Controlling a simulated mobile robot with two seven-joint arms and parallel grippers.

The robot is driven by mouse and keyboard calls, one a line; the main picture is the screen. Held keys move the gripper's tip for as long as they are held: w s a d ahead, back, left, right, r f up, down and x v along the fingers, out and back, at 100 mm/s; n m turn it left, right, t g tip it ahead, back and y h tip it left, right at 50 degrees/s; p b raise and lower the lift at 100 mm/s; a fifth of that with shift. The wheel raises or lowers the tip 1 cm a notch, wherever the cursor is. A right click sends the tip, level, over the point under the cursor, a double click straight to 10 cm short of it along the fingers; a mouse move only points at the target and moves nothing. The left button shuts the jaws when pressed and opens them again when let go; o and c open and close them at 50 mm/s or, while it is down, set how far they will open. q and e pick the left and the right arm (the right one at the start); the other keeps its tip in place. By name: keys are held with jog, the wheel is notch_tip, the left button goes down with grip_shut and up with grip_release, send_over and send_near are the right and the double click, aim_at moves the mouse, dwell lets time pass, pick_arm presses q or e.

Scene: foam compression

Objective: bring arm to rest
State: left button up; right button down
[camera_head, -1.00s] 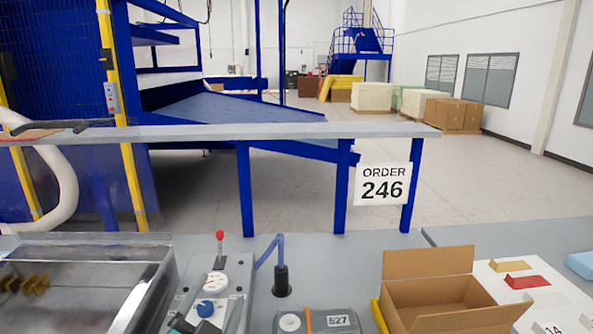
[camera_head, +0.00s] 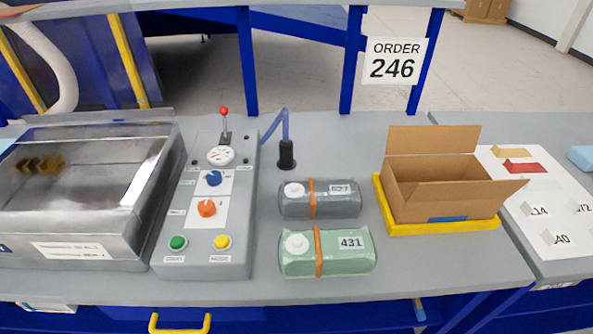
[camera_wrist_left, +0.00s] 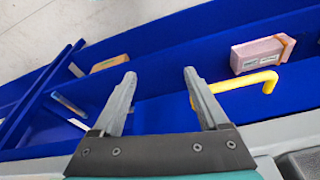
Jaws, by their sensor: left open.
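My left gripper (camera_wrist_left: 162,92) shows in the left wrist view. Its two grey fingers are apart with nothing between them. Beyond the fingers are blue panels below the table's edge and a yellow handle (camera_wrist_left: 245,82). The handle looks close to the right finger; I cannot tell whether they touch. Neither of my arms shows in the head view. There, a grey pack marked 527 (camera_head: 340,200) and a green pack marked 431 (camera_head: 340,262) lie on the grey table (camera_head: 330,150), each with an orange strap.
A control box (camera_head: 185,255) stands beside a metal chamber (camera_head: 120,215). An open carton (camera_head: 425,200) sits in a yellow tray (camera_head: 445,228). A pinkish block (camera_wrist_left: 256,55) and a tan block (camera_wrist_left: 109,63) lie among the blue panels.

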pick_arm(q)
notch_tip(320, 180, down, 11)
jog(key=s+b, duration=0.2)
jog(key=s+a+f+g+b, duration=0.1)
jog(key=s+f, duration=0.7)
jog(key=f, duration=0.2)
jog(key=s+a+f+g+b, duration=0.1)
jog(key=s+a+f+b, duration=0.1)
jog(key=s+f, duration=0.6)
notch_tip(320, 180, down, 3)
jog(key=shift+s+f+b, duration=0.1)
jog(key=shift+s+b, duration=0.15)
jog(key=shift+b, duration=0.05)
